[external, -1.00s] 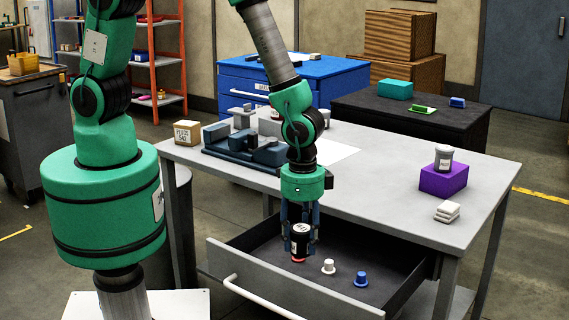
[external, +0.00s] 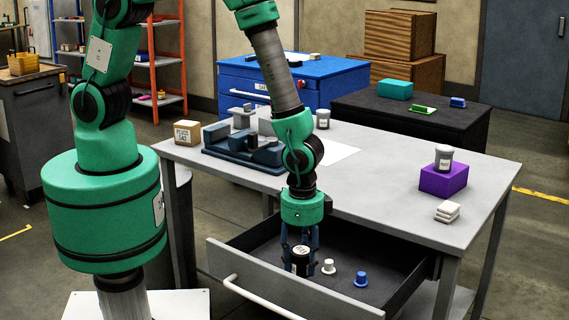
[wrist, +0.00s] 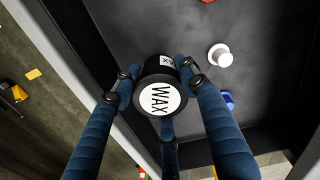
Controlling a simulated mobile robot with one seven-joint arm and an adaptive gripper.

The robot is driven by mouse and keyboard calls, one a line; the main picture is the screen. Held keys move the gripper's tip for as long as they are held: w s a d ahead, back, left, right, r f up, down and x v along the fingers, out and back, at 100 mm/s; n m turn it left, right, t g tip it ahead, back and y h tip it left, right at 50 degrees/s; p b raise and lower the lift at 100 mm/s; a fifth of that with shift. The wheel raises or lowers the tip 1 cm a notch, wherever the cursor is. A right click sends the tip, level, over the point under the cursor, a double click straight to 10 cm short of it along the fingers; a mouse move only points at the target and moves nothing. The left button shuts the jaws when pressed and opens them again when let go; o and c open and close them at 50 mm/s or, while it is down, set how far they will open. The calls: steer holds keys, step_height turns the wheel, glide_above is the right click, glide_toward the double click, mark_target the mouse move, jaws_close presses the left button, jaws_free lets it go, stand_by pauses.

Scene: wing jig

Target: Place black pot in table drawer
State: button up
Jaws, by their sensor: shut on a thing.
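The black pot (external: 300,265), with a white lid label reading WAX in the wrist view (wrist: 160,98), is upright and held inside the open table drawer (external: 345,259). My gripper (external: 300,255) points down with its blue fingers shut around the pot. The pot is low, at or very near the drawer floor; I cannot tell for sure whether it touches. The drawer floor also shows in the wrist view (wrist: 130,40). The pot's underside is hidden.
A white knobbed piece (external: 328,267) stands just right of the pot and a blue one (external: 361,279) farther right. A red piece (wrist: 207,2) shows at the wrist view's top edge. The drawer's front handle (external: 258,296) is nearest the camera. A purple block (external: 443,181) bears a grey pot (external: 444,159).

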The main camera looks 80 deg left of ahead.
mark_target(301, 272)
steer(key=shift+f+b, duration=0.45)
steer(key=shift+f, duration=1.35)
steer(key=shift+f, duration=0.15)
steer(key=o, duration=1.2)
steer(key=shift+o, duration=0.2)
step_height(301, 272, up, 12)
steer(key=p, duration=0.3)
